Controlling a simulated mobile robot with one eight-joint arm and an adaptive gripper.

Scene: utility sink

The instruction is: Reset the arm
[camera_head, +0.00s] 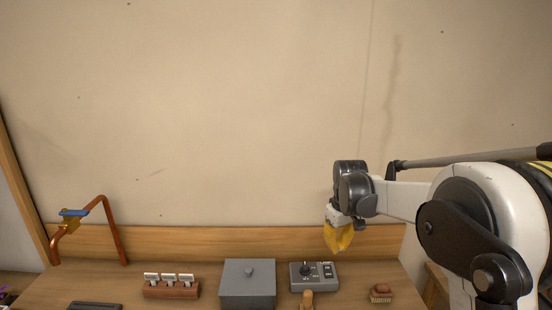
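My gripper (338,245) hangs at the end of my white and dark grey arm (400,200), right of the middle in the head view. It points down, with a yellow part at its tip, in front of the wooden backboard. The view is too small to tell whether its fingers are open or shut, or whether the yellow part is all its own.
A wooden counter (215,290) holds a grey lidded box (247,285), a control box with a lever (314,276), a wooden block with white tags (171,288), a brush (381,293) and a copper pipe (113,230). The wall above is bare.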

